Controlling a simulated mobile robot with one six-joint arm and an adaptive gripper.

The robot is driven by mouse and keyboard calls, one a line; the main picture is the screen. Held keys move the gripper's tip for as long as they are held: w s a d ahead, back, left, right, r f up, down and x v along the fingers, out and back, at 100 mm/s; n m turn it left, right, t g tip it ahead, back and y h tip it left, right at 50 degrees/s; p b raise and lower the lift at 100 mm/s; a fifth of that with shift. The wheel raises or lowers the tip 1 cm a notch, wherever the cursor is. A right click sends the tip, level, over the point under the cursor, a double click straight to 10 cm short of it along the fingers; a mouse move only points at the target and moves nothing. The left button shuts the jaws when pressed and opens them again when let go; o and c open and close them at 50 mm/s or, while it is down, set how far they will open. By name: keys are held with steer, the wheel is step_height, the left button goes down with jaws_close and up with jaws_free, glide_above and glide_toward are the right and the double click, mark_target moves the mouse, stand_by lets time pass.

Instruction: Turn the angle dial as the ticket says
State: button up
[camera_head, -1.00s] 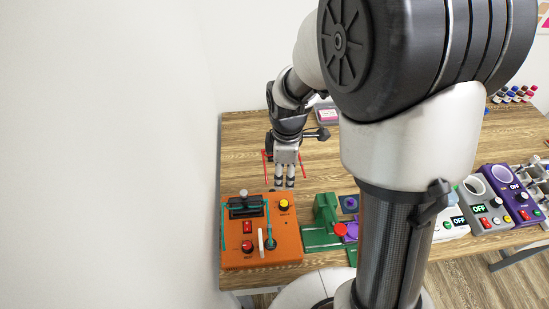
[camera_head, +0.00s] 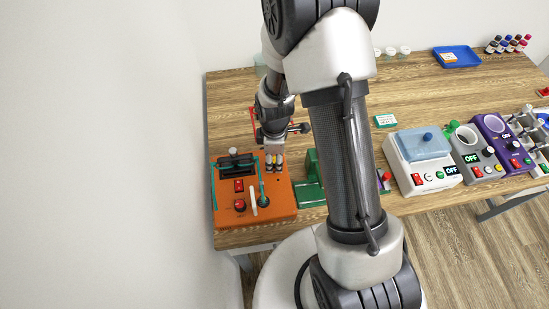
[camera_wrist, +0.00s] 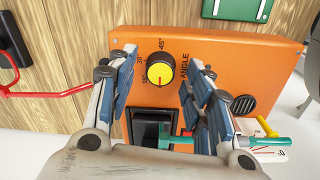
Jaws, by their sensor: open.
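The yellow angle dial (camera_wrist: 160,70) sits on a black round base on the orange machine (camera_wrist: 225,60). The word ANGLE is printed beside it, with degree marks around its rim. In the head view my gripper (camera_head: 274,160) is over the back right corner of the orange machine (camera_head: 225,208) and hides most of the dial. I see no readable ticket.
A green device (camera_head: 311,190) stands just right. A small green-edged card (camera_head: 385,120) lies farther right, unreadable. A wall borders the left.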

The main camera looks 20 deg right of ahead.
steer(key=shift+f, duration=0.25)
steer(key=shift+c, duration=0.6)
steer(key=c, duration=1)
